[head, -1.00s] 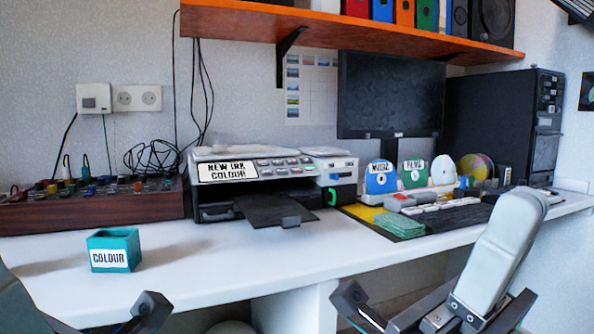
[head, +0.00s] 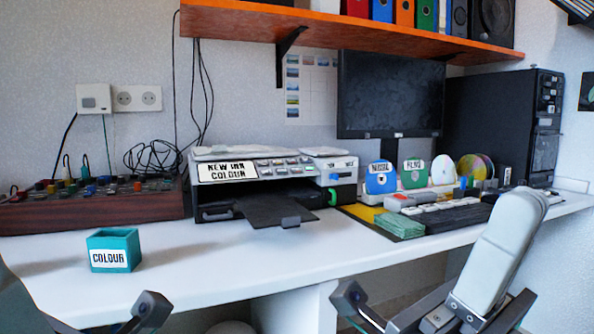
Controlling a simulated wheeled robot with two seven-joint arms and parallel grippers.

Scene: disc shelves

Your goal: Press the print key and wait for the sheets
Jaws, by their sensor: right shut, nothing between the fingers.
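The printer (head: 330,168) stands on the white desk, with a sign reading "NEW INK COLOUR" on its front left. A row of grey keys (head: 280,166) runs along its front panel; I cannot tell which one is the print key. Its dark output tray (head: 268,208) sticks out at the front, and no sheet shows on it. My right gripper (head: 350,298) is shut and empty, low in front of the desk and well apart from the printer. My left gripper (head: 150,306) shows only in part at the bottom left, also away from the printer; its jaws are unclear.
A teal box (head: 115,250) marked "COLOUR" stands on the desk at left, near a mixer (head: 90,205). Right of the printer are discs (head: 381,178), a green stack (head: 400,226), a keyboard (head: 458,218) and a monitor (head: 390,95). The desk front before the printer is clear.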

